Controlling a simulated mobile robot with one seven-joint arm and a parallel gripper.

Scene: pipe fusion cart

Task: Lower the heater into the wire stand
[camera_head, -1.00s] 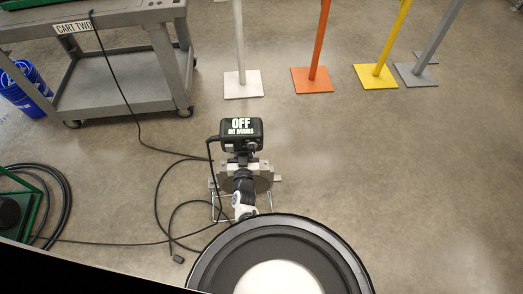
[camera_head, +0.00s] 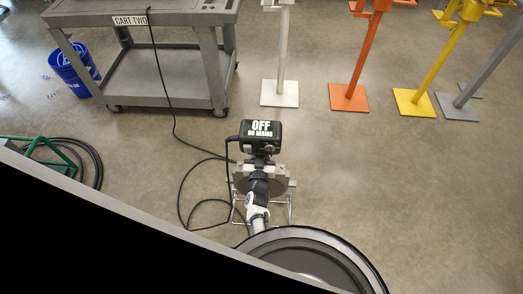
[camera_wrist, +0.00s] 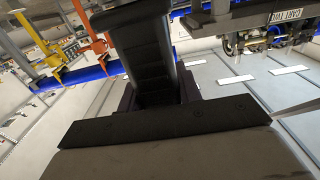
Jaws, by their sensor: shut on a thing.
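The heater (camera_head: 260,132) is a black box marked OFF NO MAINS in the head view, with a round grey plate (camera_head: 276,186) below it. My gripper (camera_head: 259,172) is over the heater from the near side and hides part of it. In the wrist view my gripper (camera_wrist: 158,88) is shut on the heater's black handle (camera_wrist: 150,45). The wire stand (camera_head: 290,208) shows as thin pale wires on both sides of the plate, near the floor. I cannot tell whether the plate rests in the stand or hangs just above it.
The heater's black cable (camera_head: 181,201) loops on the floor to the left and runs up to the grey cart (camera_head: 160,80). A blue bucket (camera_head: 72,68) stands beside the cart. White, orange, yellow and grey posts stand behind. The floor on the right is clear.

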